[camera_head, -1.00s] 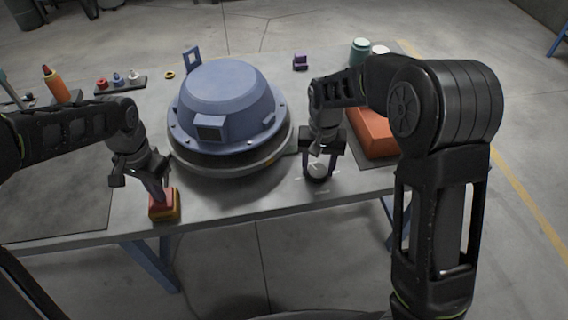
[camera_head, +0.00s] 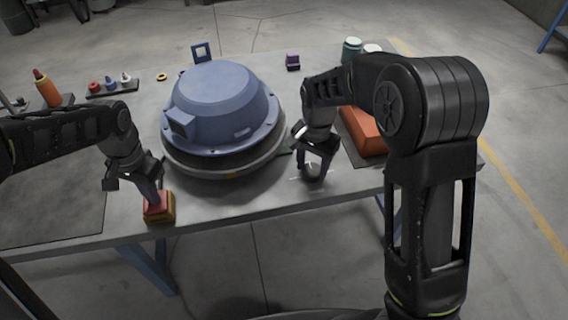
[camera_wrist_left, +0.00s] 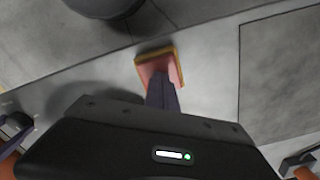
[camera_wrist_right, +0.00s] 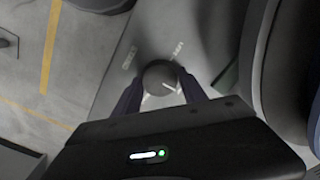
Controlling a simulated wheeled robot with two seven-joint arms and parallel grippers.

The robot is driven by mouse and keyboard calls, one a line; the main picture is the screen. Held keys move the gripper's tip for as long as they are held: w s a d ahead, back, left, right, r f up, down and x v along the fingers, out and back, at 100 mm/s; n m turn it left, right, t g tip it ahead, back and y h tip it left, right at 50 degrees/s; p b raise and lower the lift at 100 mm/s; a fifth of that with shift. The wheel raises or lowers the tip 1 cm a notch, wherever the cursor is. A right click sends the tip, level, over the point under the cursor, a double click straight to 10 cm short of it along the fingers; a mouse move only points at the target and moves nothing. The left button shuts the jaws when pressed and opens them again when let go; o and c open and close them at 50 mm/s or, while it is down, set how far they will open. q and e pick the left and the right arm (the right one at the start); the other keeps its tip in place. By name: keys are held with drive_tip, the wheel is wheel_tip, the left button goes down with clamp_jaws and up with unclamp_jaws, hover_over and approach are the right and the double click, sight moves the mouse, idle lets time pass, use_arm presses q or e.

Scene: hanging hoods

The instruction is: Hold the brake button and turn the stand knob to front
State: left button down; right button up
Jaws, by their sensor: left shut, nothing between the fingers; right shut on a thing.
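The brake button (camera_head: 158,208) is a red block with a yellow base near the table's front edge. My left gripper (camera_head: 154,194) is shut, with its fingertips down on the red top; the left wrist view shows the button (camera_wrist_left: 152,68) under the fingers (camera_wrist_left: 163,88). The stand knob (camera_wrist_right: 158,73) is a round grey knob with a white line, between the fingers of my right gripper (camera_wrist_right: 160,88). In the head view my right gripper (camera_head: 314,171) is twisted around it and mostly hides it. The blue hood (camera_head: 222,100) sits on a dark round stand (camera_head: 225,172), its box facing front-left.
An orange block (camera_head: 362,130) lies right of my right gripper, on a dark mat. Small coloured items on a tray (camera_head: 112,90) and an orange bottle (camera_head: 46,90) stand back left. Green (camera_head: 351,50) and white containers stand back right. The front table strip between my grippers is clear.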

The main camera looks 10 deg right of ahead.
use_arm(q)
drive_tip(key=shift+s+f, duration=0.2)
use_arm(e)
drive_tip(key=o, duration=1.4)
drive_tip(key=shift+c, duration=0.2)
wheel_tip(320, 180, up, 12)
use_arm(q)
drive_tip(key=shift+r, duration=0.1)
use_arm(e)
drive_tip(key=shift+r, duration=0.1)
use_arm(q)
drive_tip(key=r+p, duration=0.5)
drive_tip(key=r, duration=0.2)
drive_tip(key=shift+w+r, duration=0.1)
drive_tip(key=shift+w, duration=0.1)
use_arm(e)
wheel_tip(320, 180, up, 5)
hover_over(312, 169)
